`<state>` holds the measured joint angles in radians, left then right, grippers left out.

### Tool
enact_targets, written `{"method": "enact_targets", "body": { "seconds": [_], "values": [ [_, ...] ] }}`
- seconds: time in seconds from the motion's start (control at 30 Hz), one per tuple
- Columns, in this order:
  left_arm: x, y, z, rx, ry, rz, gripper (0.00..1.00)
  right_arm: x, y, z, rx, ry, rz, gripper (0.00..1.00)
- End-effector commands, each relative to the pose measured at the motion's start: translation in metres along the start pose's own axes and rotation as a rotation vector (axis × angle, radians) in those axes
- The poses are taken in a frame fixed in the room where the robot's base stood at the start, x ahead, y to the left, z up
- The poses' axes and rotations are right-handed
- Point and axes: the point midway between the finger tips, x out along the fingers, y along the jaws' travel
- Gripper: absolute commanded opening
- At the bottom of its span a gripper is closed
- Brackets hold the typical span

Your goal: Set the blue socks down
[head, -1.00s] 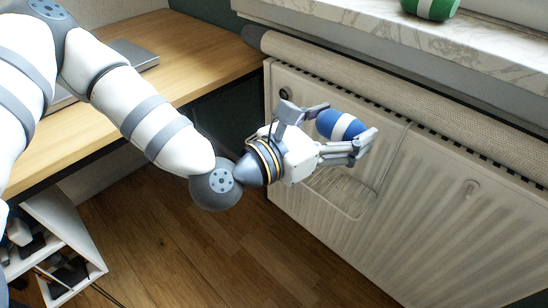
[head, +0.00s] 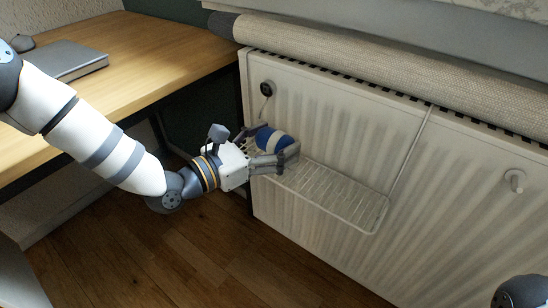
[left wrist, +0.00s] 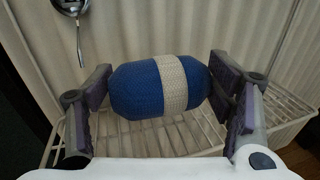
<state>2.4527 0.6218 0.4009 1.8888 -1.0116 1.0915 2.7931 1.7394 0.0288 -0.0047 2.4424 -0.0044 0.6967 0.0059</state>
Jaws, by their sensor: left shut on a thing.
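The blue socks, a rolled bundle with a white band (head: 272,139), are between the fingers of my left gripper (head: 274,150). In the left wrist view, the socks (left wrist: 140,90) lie crosswise, with a finger pad at each end, and the gripper is shut on them. A white wire rack (head: 345,197) hangs on the front of the radiator. The socks are over the rack's left end; it also shows beneath them in the left wrist view (left wrist: 278,118). Whether they touch the wires I cannot tell. My right gripper is not in view.
The ribbed white radiator (head: 340,105) stands just behind the rack. A round dark-and-silver fitting (head: 267,88) sits on it near the rack's left end. The right part of the rack is empty.

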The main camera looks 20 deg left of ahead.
Motion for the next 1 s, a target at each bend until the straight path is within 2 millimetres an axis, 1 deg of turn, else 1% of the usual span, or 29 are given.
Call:
{"method": "enact_targets", "body": {
  "seconds": [0.13,0.23,0.3,0.47,0.63,0.67,0.7,0.73,1.0],
  "values": [
    [0.006,0.008,-0.014,0.000,0.001,-0.001,0.49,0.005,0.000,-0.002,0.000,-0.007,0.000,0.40],
    [0.006,0.007,-0.035,-0.002,0.004,-0.001,0.49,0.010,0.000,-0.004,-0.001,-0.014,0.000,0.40],
    [0.007,0.007,-0.043,-0.001,0.002,-0.001,0.49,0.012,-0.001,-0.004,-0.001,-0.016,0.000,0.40],
    [0.007,0.007,-0.040,0.000,-0.002,0.000,0.49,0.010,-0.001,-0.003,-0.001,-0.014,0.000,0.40],
    [0.007,0.007,-0.045,-0.001,-0.001,0.000,0.49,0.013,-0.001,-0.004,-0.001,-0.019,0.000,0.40],
    [0.007,0.007,-0.044,-0.001,-0.001,0.000,0.79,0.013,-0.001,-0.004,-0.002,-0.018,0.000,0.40],
    [0.007,0.007,-0.044,0.000,-0.001,0.000,0.88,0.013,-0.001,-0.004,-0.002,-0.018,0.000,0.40],
    [0.007,0.007,-0.043,0.000,-0.001,0.000,0.94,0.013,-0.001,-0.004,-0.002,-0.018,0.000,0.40],
    [0.007,0.007,-0.043,0.000,-0.001,0.000,0.94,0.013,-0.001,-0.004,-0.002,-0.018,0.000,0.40]
  ]
}}
